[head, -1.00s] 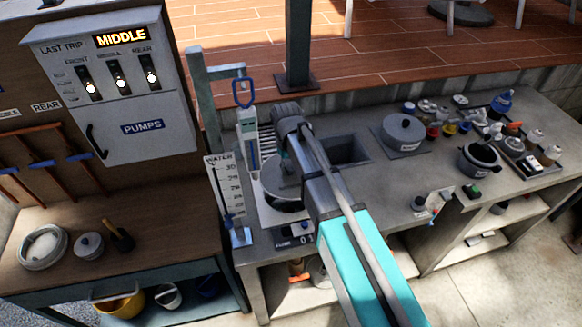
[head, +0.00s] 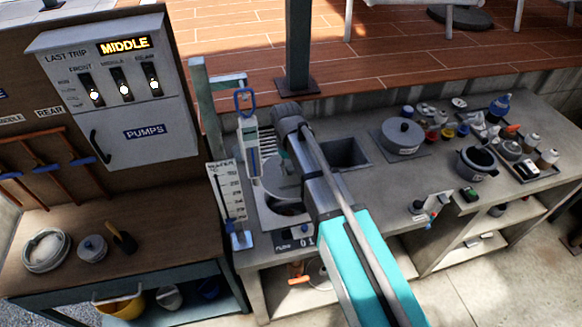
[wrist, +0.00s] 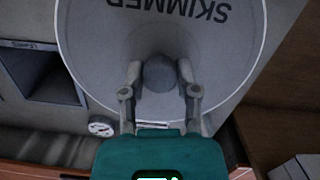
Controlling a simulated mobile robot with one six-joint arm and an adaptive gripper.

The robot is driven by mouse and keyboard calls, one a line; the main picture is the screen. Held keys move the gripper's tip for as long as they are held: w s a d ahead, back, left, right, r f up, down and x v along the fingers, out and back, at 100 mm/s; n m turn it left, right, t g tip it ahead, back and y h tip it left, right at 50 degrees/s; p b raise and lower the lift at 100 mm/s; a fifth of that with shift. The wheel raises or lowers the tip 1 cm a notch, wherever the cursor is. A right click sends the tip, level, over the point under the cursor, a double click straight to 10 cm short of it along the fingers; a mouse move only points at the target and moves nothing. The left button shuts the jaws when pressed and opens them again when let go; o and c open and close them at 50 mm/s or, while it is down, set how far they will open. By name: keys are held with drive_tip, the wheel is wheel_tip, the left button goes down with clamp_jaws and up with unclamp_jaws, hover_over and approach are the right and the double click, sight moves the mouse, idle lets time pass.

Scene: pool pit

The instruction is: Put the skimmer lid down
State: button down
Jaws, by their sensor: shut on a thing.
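The skimmer lid (wrist: 220,50) is a round grey disc with the word SKIMMER on it, upside down in the wrist view. My gripper (wrist: 160,76) is shut on its round central knob (wrist: 158,74). In the head view the lid (head: 279,181) shows beside my arm, over the far part of a round dark opening (head: 287,207) in the counter. My arm hides part of both. I cannot tell whether the lid touches the rim.
A square dark opening (head: 345,154) lies right of my arm. A lidded grey pot (head: 403,137) and a black-rimmed pot (head: 476,164) stand further right. Bare counter (head: 385,185) lies between.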

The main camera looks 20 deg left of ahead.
sight(291, 167)
wheel_tip(291, 167, up, 6)
drive_tip(key=p, duration=0.6)
drive_tip(key=shift+s+r, duration=0.1)
drive_tip(key=shift+r, duration=0.15)
drive_tip(key=shift+d, duration=0.1)
